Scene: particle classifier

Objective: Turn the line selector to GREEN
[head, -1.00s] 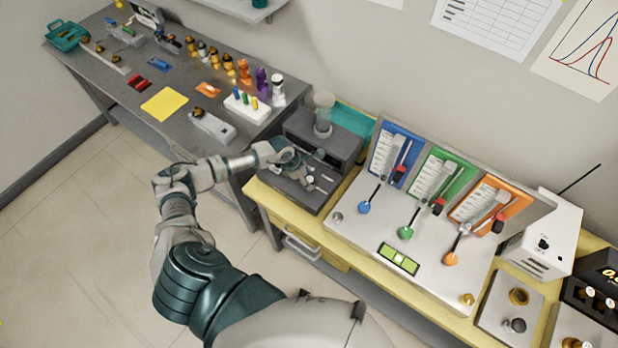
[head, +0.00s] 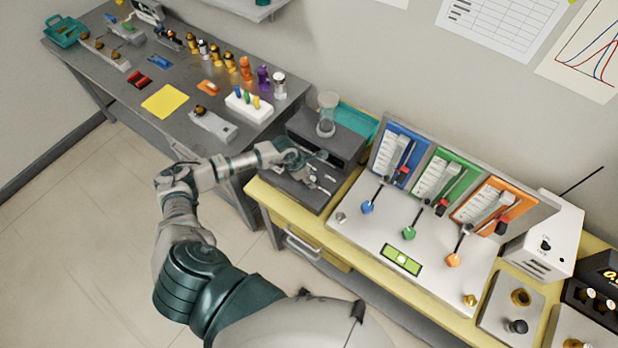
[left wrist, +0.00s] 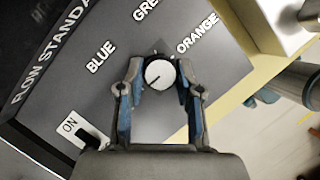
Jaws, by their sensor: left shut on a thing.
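The line selector is a round knob with a pale grey face (left wrist: 159,74) on a dark panel in the left wrist view. White words BLUE (left wrist: 100,56), a partly cut-off GRE (left wrist: 146,9) and ORANGE (left wrist: 197,33) stand around it. My left gripper (left wrist: 159,68) has its fingers on either side of the knob and is shut on it. A small dark mark shows on the knob's lower left edge; which word the knob points to is unclear. In the head view my left gripper (head: 318,168) is at the dark selector box (head: 350,147). My right gripper is not in view.
An ON switch (left wrist: 85,133) lies left of my gripper on the panel. A clear cylinder (head: 327,112) stands on the box. Right of it is a white panel (head: 350,228) with blue, green and orange levers. A grey table (head: 120,85) with small parts is at left.

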